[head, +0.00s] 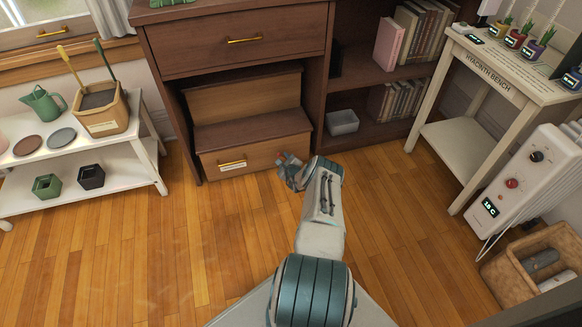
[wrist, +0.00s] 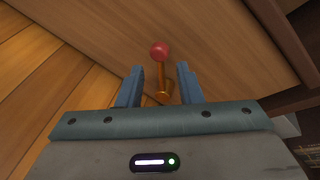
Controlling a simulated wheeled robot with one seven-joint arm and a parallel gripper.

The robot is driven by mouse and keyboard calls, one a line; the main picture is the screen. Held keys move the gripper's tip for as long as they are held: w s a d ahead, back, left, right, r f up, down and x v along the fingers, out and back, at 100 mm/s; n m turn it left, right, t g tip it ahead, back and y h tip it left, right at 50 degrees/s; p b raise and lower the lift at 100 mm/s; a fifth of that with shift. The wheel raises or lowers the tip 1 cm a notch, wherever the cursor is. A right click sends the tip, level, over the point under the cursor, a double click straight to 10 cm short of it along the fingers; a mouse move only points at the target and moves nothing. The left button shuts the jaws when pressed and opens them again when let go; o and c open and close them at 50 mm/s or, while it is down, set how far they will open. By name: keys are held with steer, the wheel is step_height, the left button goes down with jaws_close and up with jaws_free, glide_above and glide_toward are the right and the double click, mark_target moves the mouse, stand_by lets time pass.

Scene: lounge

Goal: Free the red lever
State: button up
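The red lever (wrist: 160,51) shows in the wrist view as a red ball on a thin brass stem. The stem rises from a small brass collar, with a brown wooden panel behind. My gripper (wrist: 159,75) is open, with one blue finger on each side of the stem in the picture. Neither finger appears to touch the stem; how deep it sits between them I cannot tell. In the head view my gripper (head: 290,172) is low, in front of the right end of the lower drawer (head: 250,157).
The dark wooden cabinet (head: 235,78) stands ahead, with a bookshelf and a grey bin (head: 342,122) to its right. A white plant stand (head: 122,172) is at left. The left floor is clear.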

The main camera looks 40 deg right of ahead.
steer(key=p+v, duration=0.6)
steer(key=v, duration=0.6)
steer(key=shift+s+p, duration=0.25)
steer(key=shift+p, duration=0.05)
steer(key=shift+d, duration=0.1)
